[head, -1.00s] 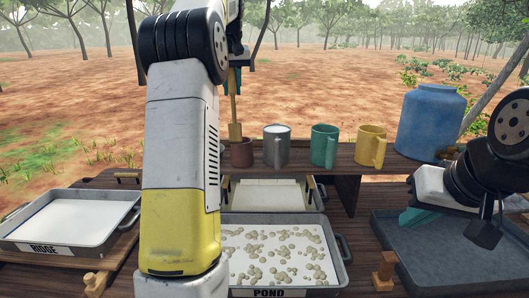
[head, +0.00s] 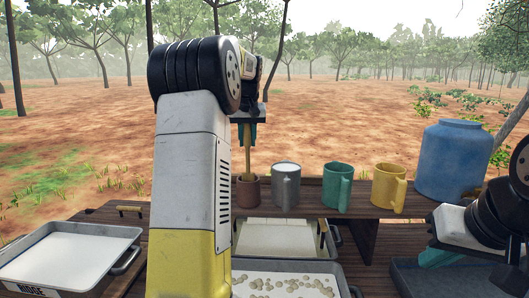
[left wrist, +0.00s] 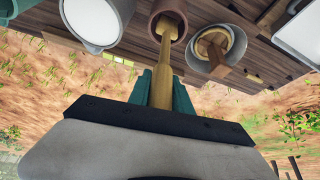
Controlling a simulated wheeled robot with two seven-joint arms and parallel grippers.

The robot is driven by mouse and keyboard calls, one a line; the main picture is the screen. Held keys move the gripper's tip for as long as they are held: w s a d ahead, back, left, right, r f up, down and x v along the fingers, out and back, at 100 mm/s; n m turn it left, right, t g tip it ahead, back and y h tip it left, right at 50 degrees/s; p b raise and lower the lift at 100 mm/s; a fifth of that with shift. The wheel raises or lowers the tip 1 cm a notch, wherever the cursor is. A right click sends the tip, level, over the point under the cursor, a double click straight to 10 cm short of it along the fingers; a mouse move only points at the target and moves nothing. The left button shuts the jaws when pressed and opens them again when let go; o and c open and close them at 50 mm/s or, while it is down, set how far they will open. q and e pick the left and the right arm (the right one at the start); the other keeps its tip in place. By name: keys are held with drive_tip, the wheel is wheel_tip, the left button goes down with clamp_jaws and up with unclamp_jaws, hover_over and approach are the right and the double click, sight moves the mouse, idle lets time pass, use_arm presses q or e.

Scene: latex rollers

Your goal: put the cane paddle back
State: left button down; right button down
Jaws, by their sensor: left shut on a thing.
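The cane paddle (head: 247,165) is upright in my left gripper (head: 247,134), its lower end inside the mouth of the small brown cup (head: 248,192) on the raised shelf. In the left wrist view the teal fingers (left wrist: 160,92) close around the paddle's shaft (left wrist: 164,60), and the far end enters the brown cup (left wrist: 168,10). Whether it touches the bottom is hidden. My right gripper (head: 437,258) is low at the right, over the grey tray; its jaw gap is not clear.
A grey mug (head: 286,188), green mug (head: 337,190), yellow mug (head: 388,188) and blue jar (head: 454,160) stand right of the cup. A pale cup with a wooden piece (left wrist: 215,48) is beside it. The RIDGE tray (head: 100,236) is left, the spotted POND tray (head: 345,280) in front.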

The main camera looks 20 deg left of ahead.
sight(247, 148)
use_arm(q)
drive_tip(key=shift+f, duration=1.75)
drive_tip(key=c, duration=1.2)
unclamp_jaws()
drive_tip(key=shift+o, duration=0.2)
drive_tip(key=v, duration=1.2)
drive_tip(key=s+d+f+m+h, duration=0.1)
drive_tip(key=s+d+f, duration=0.4)
drive_tip(key=s, duration=0.5)
drive_tip(key=s+d+f+m+t+h, duration=0.1)
drive_tip(key=s+d+f, duration=0.4)
drive_tip(key=s, duration=0.5)
drive_tip(key=s+d+f+m+h, duration=0.2)
drive_tip(key=s+d+f, duration=0.3)
drive_tip(key=s, duration=0.5)
drive_tip(key=shift+d+f+m+t, duration=0.3)
drive_tip(key=shift+d+f+m, duration=0.1)
drive_tip(key=shift+d+m, duration=0.25)
